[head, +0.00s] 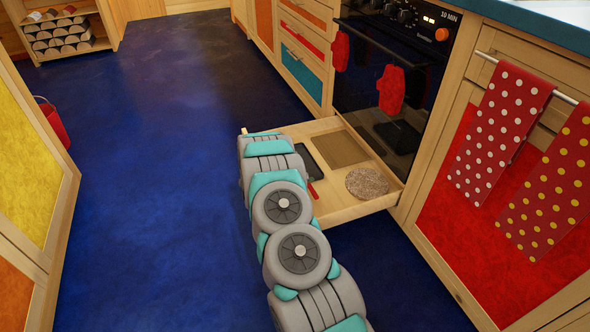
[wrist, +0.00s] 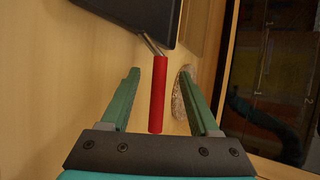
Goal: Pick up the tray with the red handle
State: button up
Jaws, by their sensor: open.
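The tray (head: 308,161) is dark and flat, with a red handle (head: 314,190), and lies in an open wooden drawer (head: 337,201) below the oven. My arm hides part of it in the head view. In the wrist view the tray (wrist: 125,14) is at the top, with the red handle (wrist: 157,95) pointing down toward me on a thin metal stem. My gripper (wrist: 159,72) is open. One finger is on each side of the handle in the picture, with gaps on both sides. I cannot tell the remaining depth between them.
A round speckled mat (head: 367,183) and a brown rectangular board (head: 341,148) lie in the same drawer. The black oven (head: 392,75) with red mitts stands behind it. Blue floor (head: 150,170) is clear to the left; a red bucket (head: 53,122) stands at the far left.

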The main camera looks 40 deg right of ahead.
jog(key=shift+x, duration=1.45)
jog(key=shift+f, duration=0.1)
grip_shut()
